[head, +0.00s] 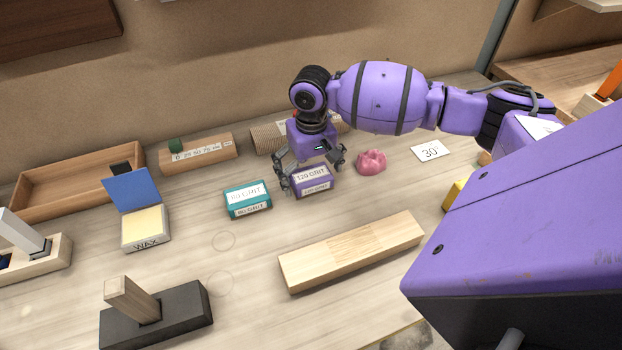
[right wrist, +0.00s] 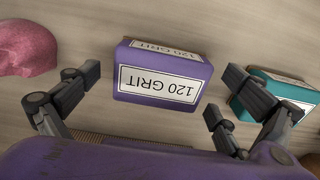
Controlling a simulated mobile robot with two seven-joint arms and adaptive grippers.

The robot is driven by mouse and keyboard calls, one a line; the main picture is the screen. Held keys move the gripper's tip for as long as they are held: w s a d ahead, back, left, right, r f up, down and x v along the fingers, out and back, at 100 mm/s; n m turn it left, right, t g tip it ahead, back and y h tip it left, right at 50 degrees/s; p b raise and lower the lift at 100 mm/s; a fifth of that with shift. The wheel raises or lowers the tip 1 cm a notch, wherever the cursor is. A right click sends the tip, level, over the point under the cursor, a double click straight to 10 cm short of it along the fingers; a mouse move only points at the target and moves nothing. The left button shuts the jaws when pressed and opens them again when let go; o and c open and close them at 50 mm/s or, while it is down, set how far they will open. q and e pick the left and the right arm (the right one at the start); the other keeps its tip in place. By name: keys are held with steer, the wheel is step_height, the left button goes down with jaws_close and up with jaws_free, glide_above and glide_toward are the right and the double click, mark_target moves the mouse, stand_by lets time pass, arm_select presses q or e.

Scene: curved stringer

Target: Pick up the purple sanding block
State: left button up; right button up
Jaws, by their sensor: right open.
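The purple sanding block (head: 313,187) lies on the workbench, with white labels reading 120 GRIT. In the right wrist view the purple sanding block (right wrist: 160,75) sits ahead of the fingers, in the gap between them. My right gripper (head: 312,172) is open and empty, just behind and above the block. In the right wrist view the open fingers of the right gripper (right wrist: 160,85) stand to either side, apart from the block. A teal 80 GRIT block (head: 247,199) stands just left of the purple one. My left gripper is not in view.
A pink lump (head: 371,162) lies close right of the purple block. A pale wooden board (head: 352,249) lies in front. A wax box (head: 146,228), a wooden tray (head: 75,178) and a black block with a wooden handle (head: 158,312) stand to the left. A 30° card (head: 430,151) lies right.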

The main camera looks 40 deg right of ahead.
mark_target(311, 174)
steer(key=c, duration=1.4)
steer(key=shift+o, duration=0.2)
steer(key=shift+w+r, duration=0.1)
steer(key=shift+r, duration=0.4)
step_height(311, 174, up, 2)
steer(key=shift+r, duration=0.15)
steer(key=s+a+r+p, duration=0.1)
steer(key=s+a+r, duration=0.2)
steer(key=s+r, duration=0.2)
steer(key=s+a+r+p, duration=0.1)
steer(key=s+a+r, duration=0.2)
steer(key=s, duration=0.4)
steer(key=shift+s+a+r, duration=0.25)
steer(key=shift+s+r, duration=0.05)
steer(key=shift+r, duration=0.6)
